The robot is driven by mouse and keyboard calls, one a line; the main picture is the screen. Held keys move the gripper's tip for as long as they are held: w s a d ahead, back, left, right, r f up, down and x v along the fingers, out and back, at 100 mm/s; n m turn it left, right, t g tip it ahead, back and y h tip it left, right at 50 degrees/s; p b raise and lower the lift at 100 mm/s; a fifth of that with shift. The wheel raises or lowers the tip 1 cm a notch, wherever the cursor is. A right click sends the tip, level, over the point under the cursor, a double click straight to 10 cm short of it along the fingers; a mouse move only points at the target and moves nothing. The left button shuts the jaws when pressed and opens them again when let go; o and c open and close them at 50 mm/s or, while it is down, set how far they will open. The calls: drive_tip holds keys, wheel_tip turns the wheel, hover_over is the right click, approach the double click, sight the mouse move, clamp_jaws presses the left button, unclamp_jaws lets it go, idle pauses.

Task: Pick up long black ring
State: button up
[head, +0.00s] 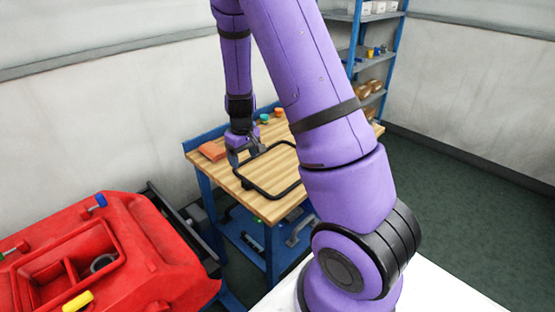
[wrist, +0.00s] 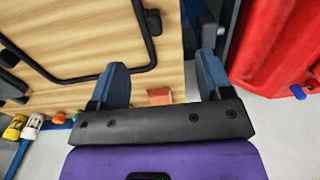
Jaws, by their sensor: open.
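The long black ring (head: 271,198) is a thin, rounded rectangular frame lying on the wooden workbench top. In the wrist view its side bar (wrist: 146,38) runs down to a rounded corner, which appears between my fingertips. My gripper (head: 238,156) is open at the ring's left end, over the bench's left part. In the wrist view my gripper (wrist: 163,62) has its two blue-grey fingers spread, with nothing held. I cannot tell how high the fingers are above the ring. My arm hides part of the ring's right side in the head view.
The wooden bench (head: 216,172) also bears an orange block (head: 212,151) and small green and orange items at the back. A red scrubber tank (head: 150,255) stands at lower left. Blue shelves (head: 372,62) stand behind. Green floor at right is clear.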

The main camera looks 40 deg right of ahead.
drive_tip(key=shift+w+d+f, duration=0.25)
drive_tip(key=shift+d+f, duration=0.1)
drive_tip(key=shift+f, duration=0.15)
drive_tip(key=shift+w+d+f, duration=0.25)
drive_tip(key=shift+d+f, duration=0.05)
drive_tip(key=shift+f, duration=0.2)
hover_over(248, 181)
wheel_tip(248, 181, down, 4)
drive_tip(key=shift+d+f, duration=0.15)
drive_tip(key=shift+w+f, duration=0.15)
drive_tip(key=shift+f, duration=1.5)
drive_tip(key=shift+w+f, duration=0.15)
drive_tip(key=shift+f, duration=1.45)
drive_tip(key=shift+c, duration=0.4)
drive_tip(key=shift+d, duration=0.1)
drive_tip(key=c, duration=1)
